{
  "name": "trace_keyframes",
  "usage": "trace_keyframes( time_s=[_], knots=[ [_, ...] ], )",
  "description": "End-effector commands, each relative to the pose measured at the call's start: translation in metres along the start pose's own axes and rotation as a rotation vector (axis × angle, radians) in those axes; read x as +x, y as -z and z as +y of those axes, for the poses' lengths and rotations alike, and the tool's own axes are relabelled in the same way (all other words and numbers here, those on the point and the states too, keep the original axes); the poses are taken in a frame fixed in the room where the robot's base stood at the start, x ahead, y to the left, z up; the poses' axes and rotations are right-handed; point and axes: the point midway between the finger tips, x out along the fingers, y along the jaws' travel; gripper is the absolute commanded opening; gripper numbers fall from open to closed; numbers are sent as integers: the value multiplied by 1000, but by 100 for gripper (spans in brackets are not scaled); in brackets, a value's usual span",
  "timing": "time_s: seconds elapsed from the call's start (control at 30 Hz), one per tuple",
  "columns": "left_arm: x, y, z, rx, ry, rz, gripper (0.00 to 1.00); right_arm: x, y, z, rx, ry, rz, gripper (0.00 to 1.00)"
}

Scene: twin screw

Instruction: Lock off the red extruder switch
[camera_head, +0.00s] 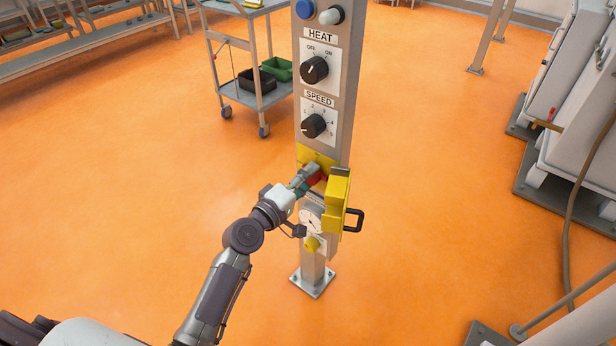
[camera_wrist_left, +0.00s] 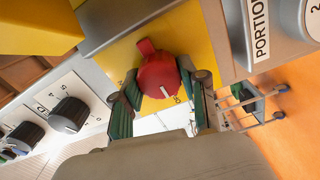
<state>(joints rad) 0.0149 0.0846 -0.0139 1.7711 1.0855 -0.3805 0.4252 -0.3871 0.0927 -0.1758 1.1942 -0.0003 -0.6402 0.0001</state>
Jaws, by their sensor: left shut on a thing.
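The red extruder switch (camera_head: 314,179) is a rotary knob on a yellow plate (camera_head: 318,158) on the grey control post. In the left wrist view the red knob (camera_wrist_left: 158,76) shows a pale pointer line, with a small dark mark on the plate near its lower right. My left gripper (camera_head: 303,186) is shut on the knob, with one green-padded finger on each side in the left wrist view (camera_wrist_left: 160,98). A yellow hinged cover (camera_head: 338,190) stands swung out to the right of the switch. A black loop (camera_head: 354,221) sticks out beside its lower end. My right gripper is out of view.
HEAT (camera_head: 314,70) and SPEED (camera_head: 313,126) knobs sit above on the post. A round dial (camera_head: 311,221) and yellow knob (camera_head: 311,244) are below. A cart (camera_head: 240,95) stands behind left; white machines (camera_head: 580,130) stand right. The orange floor around the post is mostly clear.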

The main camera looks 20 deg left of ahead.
Motion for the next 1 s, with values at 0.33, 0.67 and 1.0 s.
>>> trace_keyframes(
  time_s=[0.33,0.67,1.0],
  knots=[
    [0,0,0,-1,0,1,68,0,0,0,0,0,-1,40],
    [-15,0,-2,2,3,1,68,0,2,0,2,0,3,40],
    [-86,0,-2,3,5,-2,68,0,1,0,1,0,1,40]
  ],
)
